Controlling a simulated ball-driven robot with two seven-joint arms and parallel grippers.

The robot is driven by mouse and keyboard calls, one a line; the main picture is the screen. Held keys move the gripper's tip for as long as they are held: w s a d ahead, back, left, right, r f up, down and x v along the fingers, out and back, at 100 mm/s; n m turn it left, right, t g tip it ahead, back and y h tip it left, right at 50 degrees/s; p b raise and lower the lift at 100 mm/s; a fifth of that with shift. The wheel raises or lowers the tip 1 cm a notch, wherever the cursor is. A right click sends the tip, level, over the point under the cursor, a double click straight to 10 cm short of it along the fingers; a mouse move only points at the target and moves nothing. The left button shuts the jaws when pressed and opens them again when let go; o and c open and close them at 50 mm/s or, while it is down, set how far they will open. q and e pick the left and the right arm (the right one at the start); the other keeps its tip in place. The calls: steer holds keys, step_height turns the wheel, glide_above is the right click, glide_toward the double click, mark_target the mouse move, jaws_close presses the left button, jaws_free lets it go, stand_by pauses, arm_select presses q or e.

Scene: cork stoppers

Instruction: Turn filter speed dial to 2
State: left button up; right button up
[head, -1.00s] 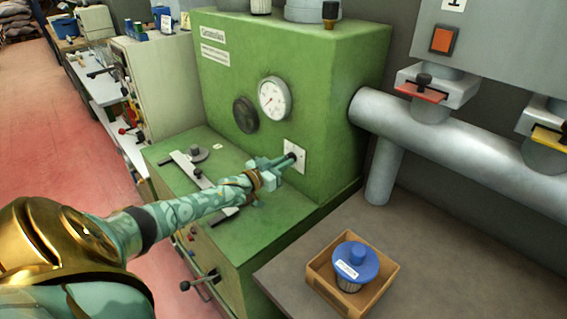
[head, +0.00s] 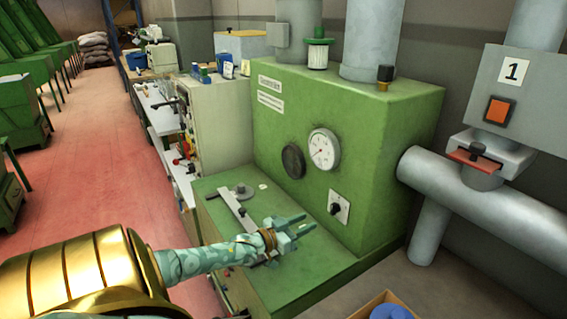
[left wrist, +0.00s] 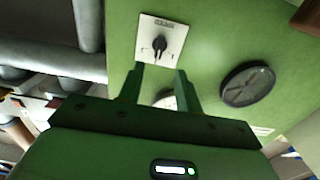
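The dial is a black knob (head: 336,209) on a small white plate (head: 341,203), fixed to the front of the green machine (head: 375,140). In the left wrist view the knob (left wrist: 160,44) sits on its plate (left wrist: 162,25) beyond the fingertips. The marks on the plate are too small to read. My left gripper (head: 300,228) is open and empty, apart from the knob and to its left in the head view. Its two fingers also show in the left wrist view (left wrist: 155,78). My right gripper is not in view.
A round white gauge (head: 324,149) and a dark round disc (head: 293,161) are on the machine above the knob. A flat metal bar (head: 232,207) lies on the green ledge. A grey pipe (head: 470,195) runs to the right. A cardboard box (head: 372,303) with a blue-topped item stands at the bottom.

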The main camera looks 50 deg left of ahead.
arm_select(q)
steer(key=s+p, duration=0.1)
steer(key=s, duration=0.6)
steer(key=shift+a, duration=0.3)
